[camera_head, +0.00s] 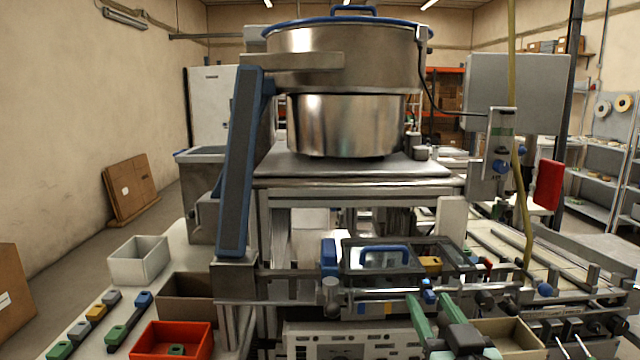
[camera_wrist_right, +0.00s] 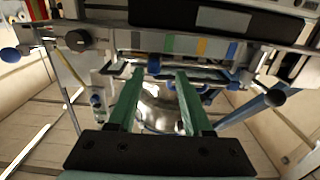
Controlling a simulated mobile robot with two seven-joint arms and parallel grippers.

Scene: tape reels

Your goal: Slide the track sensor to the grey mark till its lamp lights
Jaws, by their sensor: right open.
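My right gripper (camera_head: 429,299) is open and empty, its two green fingers raised toward the front rail of the machine. In the right wrist view the gripper (camera_wrist_right: 156,73) also shows open, with a gap between the fingers. A small blue-topped piece on the rail, which looks like the track sensor (camera_head: 428,293), is just beyond the fingertips; it seems to show in the wrist view (camera_wrist_right: 153,65) between the tips, not gripped. I cannot make out a lit lamp. My left gripper is not in view.
A metal bowl feeder (camera_head: 345,125) stands on the machine. A clear cover with a blue handle (camera_head: 384,254) lies behind the rail. A red bin (camera_head: 172,340) and a white bin (camera_head: 139,260) are at left. A beige bin (camera_head: 512,338) is close right of my gripper.

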